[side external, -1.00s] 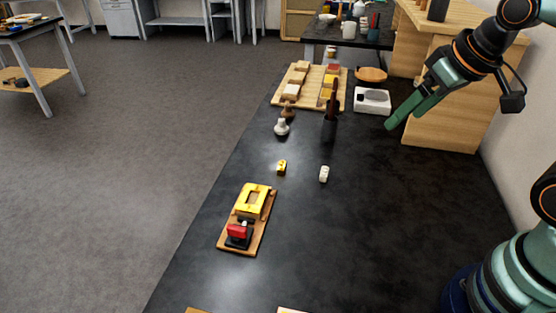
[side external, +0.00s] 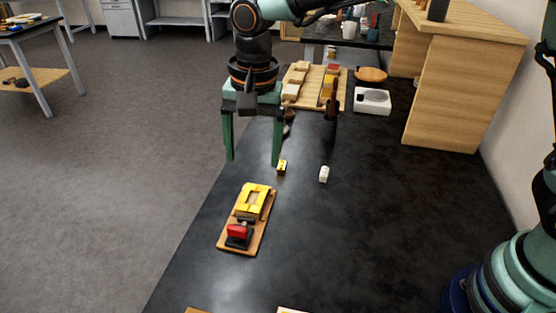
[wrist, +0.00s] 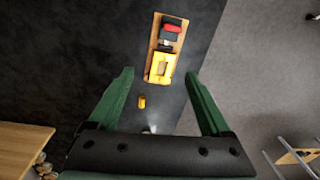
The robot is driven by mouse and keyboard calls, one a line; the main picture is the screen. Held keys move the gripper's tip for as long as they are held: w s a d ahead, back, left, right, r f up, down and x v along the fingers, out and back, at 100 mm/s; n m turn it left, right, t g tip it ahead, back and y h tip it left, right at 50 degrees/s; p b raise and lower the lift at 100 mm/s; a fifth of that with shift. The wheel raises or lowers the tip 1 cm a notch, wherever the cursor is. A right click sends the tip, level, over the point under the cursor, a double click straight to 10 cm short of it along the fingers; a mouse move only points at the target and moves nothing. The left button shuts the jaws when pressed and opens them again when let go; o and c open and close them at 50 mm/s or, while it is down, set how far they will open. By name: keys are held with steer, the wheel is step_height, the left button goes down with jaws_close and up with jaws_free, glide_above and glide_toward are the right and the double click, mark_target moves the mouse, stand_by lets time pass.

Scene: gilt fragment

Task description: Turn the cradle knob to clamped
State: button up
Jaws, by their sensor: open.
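The cradle is a wooden base (side external: 262,236) on the dark table, bearing a yellow frame (side external: 252,199) with an opening and a red knob (side external: 238,231) on a black block at its near end. The red knob also shows in the wrist view (wrist: 173,28), at the far end of the base. My gripper (side external: 253,162) is open and empty, its green fingers pointing down above and beyond the cradle. In the wrist view its fingertips (wrist: 160,72) stand wide apart, with the cradle beyond them. The knob's setting cannot be read.
A small yellow piece (side external: 282,168) and a white piece (side external: 324,174) lie beyond the cradle. A dark upright holder (side external: 330,128), a wooden tray with blocks (side external: 309,104) and a white device (side external: 372,101) stand farther back. The table's right part is clear.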

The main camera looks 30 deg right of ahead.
steer(key=m, duration=0.1)
glide_above(237, 227)
step_height(237, 227, down, 4)
steer(key=shift+g, duration=0.3)
step_height(237, 227, down, 12)
steer(key=shift+r, duration=0.1)
jaws_close()
